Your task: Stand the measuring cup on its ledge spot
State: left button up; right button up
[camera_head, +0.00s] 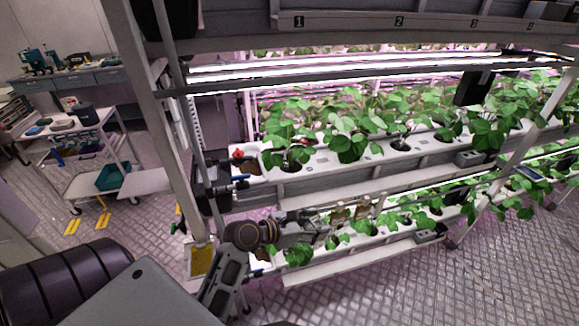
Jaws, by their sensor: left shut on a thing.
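My left arm reaches in from the bottom left to the lower tier of the plant rack. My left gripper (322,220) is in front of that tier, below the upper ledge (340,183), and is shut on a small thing. This looks like the measuring cup (341,216), a small brownish shape at the fingertips. Its outline is hard to make out against the leaves, and I cannot tell whether it touches the rack. The lower ledge (345,262) runs below the gripper. My right gripper is not in view.
Strawberry plants (350,140) fill white troughs on both tiers. A slanted rack post (160,110) stands left of my arm. A cart (75,130) and a teal bin (113,176) are at the left. The floor (480,275) at the right is clear.

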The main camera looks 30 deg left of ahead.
pick_arm(q)
jog(key=shift+r+p, duration=2.3)
jog(key=shift+r, duration=0.35)
jog(key=s+a+n+y, duration=0.1)
jog(key=a+n+y, duration=0.1)
jog(key=a, duration=0.5)
jog(key=shift+t, duration=0.4)
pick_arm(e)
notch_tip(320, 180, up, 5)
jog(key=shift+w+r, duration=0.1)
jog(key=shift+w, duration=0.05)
pick_arm(q)
jog(key=shift+s+a+r, duration=0.1)
jog(key=shift+s+a, duration=0.05)
jog(key=shift+a, duration=0.2)
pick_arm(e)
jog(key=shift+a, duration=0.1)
pick_arm(q)
jog(key=shift+a+r, duration=0.1)
jog(key=shift+r, duration=0.05)
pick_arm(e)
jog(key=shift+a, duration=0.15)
